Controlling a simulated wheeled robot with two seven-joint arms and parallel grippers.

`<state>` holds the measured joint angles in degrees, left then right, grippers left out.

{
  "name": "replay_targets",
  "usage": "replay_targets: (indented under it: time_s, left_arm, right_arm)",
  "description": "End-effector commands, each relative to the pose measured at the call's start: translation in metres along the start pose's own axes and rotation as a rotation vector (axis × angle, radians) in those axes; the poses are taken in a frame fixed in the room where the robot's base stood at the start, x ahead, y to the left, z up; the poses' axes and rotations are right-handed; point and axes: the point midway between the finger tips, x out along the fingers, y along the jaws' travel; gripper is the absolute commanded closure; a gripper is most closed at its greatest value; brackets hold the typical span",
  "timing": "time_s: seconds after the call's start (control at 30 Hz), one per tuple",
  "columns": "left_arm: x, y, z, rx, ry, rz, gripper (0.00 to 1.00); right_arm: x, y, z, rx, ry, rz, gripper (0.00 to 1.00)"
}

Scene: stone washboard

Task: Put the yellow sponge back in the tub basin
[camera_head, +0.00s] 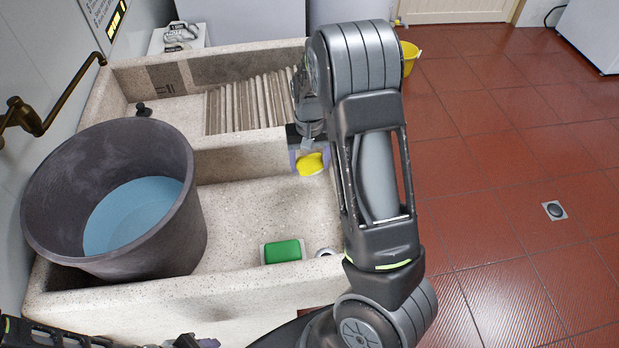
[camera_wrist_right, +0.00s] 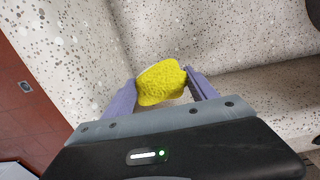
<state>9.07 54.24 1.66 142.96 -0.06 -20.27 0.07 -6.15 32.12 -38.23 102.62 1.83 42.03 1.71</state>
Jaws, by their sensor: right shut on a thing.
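My right gripper (camera_head: 310,163) is shut on the yellow sponge (camera_head: 311,165). In the right wrist view the sponge (camera_wrist_right: 161,83) sits between the two purple fingers of the gripper (camera_wrist_right: 162,92). In the head view the gripper is over the right part of the speckled stone tub basin (camera_head: 235,215), near the wall that divides it from the washboard. I cannot tell how high the sponge is above the stone. My left gripper (camera_head: 190,343) shows only partly at the bottom edge, and its jaw state is unclear.
A large dark bucket (camera_head: 45,230) with blue water stands in the basin's left part. A green sponge (camera_head: 283,251) lies in a holder at the basin's front. The ribbed washboard (camera_head: 245,105) is behind. A brass tap (camera_head: 30,118) juts from the left wall. Basin floor between is clear.

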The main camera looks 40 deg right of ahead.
Motion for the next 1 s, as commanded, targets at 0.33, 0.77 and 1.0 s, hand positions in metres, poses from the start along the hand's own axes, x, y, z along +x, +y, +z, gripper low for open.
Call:
replay_targets:
  time_s: [0.33, 0.77, 1.0]
  left_arm:
    - [-0.002, 0.000, 0.000, -0.001, -0.001, -0.001, 0.51]
    - [-0.003, 0.001, 0.001, -0.001, -0.001, -0.001, 0.51]
    - [-0.004, 0.001, 0.001, -0.001, -0.002, -0.002, 0.51]
  right_arm:
    - [0.037, -0.001, -0.001, -0.001, 0.001, -0.001, 0.72]
    - [0.062, 0.001, 0.001, 0.001, -0.003, 0.001, 0.72]
    - [0.075, -0.001, -0.001, 0.000, 0.001, -0.001, 0.72]
